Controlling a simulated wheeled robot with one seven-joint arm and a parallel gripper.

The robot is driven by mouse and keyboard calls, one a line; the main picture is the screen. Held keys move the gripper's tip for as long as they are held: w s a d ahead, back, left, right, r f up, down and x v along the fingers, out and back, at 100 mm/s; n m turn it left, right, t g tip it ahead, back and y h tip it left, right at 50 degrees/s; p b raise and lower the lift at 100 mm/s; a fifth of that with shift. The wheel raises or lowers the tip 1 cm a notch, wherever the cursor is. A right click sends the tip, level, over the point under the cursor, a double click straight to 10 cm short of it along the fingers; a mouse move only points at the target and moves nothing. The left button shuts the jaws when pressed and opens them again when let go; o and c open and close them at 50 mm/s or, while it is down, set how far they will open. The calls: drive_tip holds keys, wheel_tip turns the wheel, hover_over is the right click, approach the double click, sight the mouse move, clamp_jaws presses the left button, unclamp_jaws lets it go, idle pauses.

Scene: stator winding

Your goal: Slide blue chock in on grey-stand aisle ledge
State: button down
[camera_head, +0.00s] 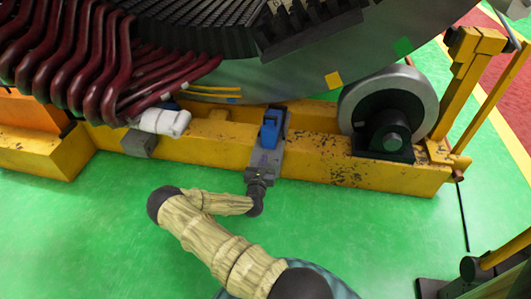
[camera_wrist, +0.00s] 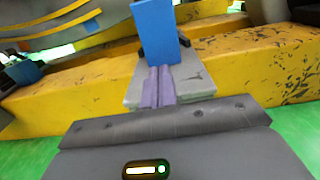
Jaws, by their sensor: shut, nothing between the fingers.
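The blue chock (camera_head: 269,131) stands upright on a grey ledge (camera_head: 280,122) set across the yellow beam, close under the big round stator. In the wrist view the chock (camera_wrist: 155,32) is a tall blue block, tilted slightly, on the grey ledge (camera_wrist: 198,83). My gripper (camera_head: 267,150) points at the chock's near side. In the wrist view the purple-grey fingers of my gripper (camera_wrist: 159,72) are together and empty, with their tips right at the chock's lower near face. I cannot tell whether they touch it.
The yellow beam (camera_head: 320,165) runs left to right. A roller wheel (camera_head: 388,112) stands at its right. A white roll (camera_head: 160,122) and a grey block (camera_head: 138,144) are to the left, below dark red coils (camera_head: 95,70).

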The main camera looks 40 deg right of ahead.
drive_tip(key=p+v, duration=0.3)
drive_tip(key=v, duration=0.5)
drive_tip(key=shift+d+r, duration=0.1)
drive_tip(key=shift+r, duration=0.15)
drive_tip(key=s+a+r+m+g+y+p, duration=0.1)
drive_tip(key=a+r+m+g+y+p, duration=0.35)
drive_tip(key=a+r+m, duration=0.45)
drive_tip(key=s+a+r+m+g+y+p, duration=0.1)
drive_tip(key=a+r+m+g+y+p, duration=0.4)
drive_tip(key=r+m, duration=0.65)
drive_tip(key=s+a+r+m+y+p, duration=0.1)
drive_tip(key=s+a+r+m+p, duration=0.1)
drive_tip(key=s+r, duration=0.2)
drive_tip(key=s+a+r+m+y+p, duration=0.1)
drive_tip(key=s+r, duration=0.4)
drive_tip(key=r, duration=0.6)
drive_tip(key=s+a+r+m+y+p, duration=0.1)
drive_tip(key=s+a+r+m+p, duration=0.2)
drive_tip(key=r, duration=0.5)
drive_tip(key=shift+s+a+g+p, duration=0.35)
drive_tip(key=shift+s+a+p, duration=0.15)
drive_tip(key=shift+s+a, duration=0.35)
